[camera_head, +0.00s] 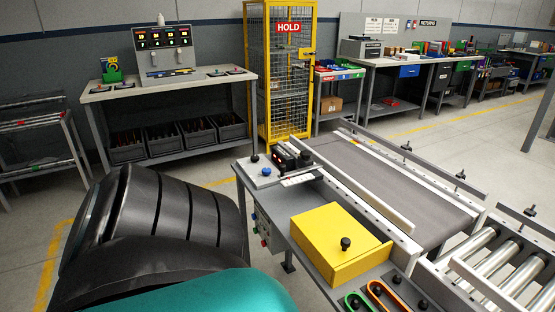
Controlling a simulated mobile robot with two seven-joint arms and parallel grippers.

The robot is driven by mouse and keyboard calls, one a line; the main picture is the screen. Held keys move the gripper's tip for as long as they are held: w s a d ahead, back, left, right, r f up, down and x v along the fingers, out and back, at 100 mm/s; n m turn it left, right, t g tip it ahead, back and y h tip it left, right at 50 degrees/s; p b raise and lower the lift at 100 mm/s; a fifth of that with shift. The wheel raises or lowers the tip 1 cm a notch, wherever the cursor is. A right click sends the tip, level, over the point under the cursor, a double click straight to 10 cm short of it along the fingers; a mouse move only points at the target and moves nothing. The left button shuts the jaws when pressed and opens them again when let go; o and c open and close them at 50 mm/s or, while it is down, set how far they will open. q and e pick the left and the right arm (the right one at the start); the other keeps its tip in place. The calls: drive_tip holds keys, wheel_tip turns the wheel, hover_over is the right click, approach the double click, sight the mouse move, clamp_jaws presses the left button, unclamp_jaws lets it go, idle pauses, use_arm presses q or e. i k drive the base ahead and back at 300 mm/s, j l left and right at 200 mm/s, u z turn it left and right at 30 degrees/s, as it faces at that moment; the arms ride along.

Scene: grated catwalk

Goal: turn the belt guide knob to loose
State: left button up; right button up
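Several small black knobs stand on stems along the far guide rail of the grey belt (395,185), including a far one (407,147) and a nearer one (460,175). Another knob (530,211) stands by the rollers. A round black knob (346,243) sits on a yellow box (335,250) on the near side of the belt. I cannot tell which is the belt guide knob, or read any loose or tight marking. Neither of my grippers is in view. A large black and teal part of my arm fills the lower left.
A grey control panel (268,172) with small knobs sits left of the belt. Green and orange looped items (380,295) lie at the front edge. Metal rollers (495,265) are at right. A workbench (165,88) and yellow HOLD cage (280,75) stand behind, with open floor between.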

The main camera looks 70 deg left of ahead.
sight(305, 154)
drive_tip(key=u, duration=2)
